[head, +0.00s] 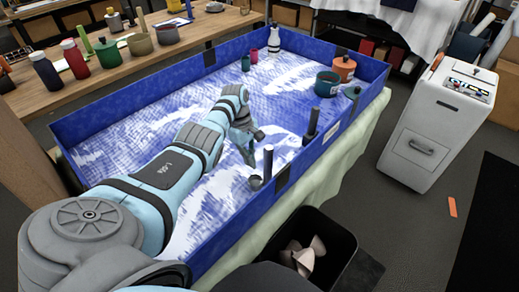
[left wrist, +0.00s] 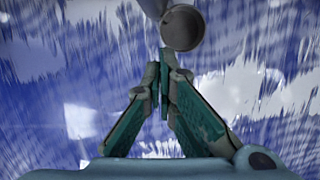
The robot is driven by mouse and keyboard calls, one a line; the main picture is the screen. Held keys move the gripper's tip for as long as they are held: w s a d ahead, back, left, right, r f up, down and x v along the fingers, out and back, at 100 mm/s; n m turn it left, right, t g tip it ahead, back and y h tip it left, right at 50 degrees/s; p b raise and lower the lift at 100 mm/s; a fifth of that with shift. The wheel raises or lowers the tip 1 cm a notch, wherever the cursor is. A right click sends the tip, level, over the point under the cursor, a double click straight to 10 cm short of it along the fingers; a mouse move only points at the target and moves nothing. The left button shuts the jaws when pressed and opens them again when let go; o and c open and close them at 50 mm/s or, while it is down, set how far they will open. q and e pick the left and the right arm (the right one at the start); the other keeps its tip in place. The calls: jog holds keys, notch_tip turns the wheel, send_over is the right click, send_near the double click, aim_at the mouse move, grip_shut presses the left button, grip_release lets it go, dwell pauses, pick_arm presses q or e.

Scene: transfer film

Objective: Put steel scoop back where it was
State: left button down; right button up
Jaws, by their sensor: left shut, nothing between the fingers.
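A grey steel scoop (head: 256,183) with a dark upright handle (head: 268,160) stands in the blue-walled tray (head: 115,117), near its front right wall. My left gripper (head: 252,150) is over the tray, just behind and left of the scoop's handle, and it is shut and empty. In the left wrist view the shut teal-padded fingers (left wrist: 164,75) point toward a round grey bowl (left wrist: 182,28), which looks like the scoop's. Whether the fingertips touch it I cannot tell. My right gripper is not in view.
A similar dark upright-handled thing (head: 312,125) stands farther along the right wall. A teal pot (head: 327,86), an orange pot (head: 344,68) and a white bottle (head: 274,40) are at the far end. A black bin (head: 338,262) is outside the front wall. The tray's left side is clear.

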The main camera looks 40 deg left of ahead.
pick_arm(q)
jog(key=a+p+v, duration=0.1)
jog(key=p+v, duration=0.2)
jog(key=v, duration=0.6)
jog(key=shift+r, duration=0.3)
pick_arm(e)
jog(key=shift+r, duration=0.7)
pick_arm(q)
jog(key=shift+a, duration=0.1)
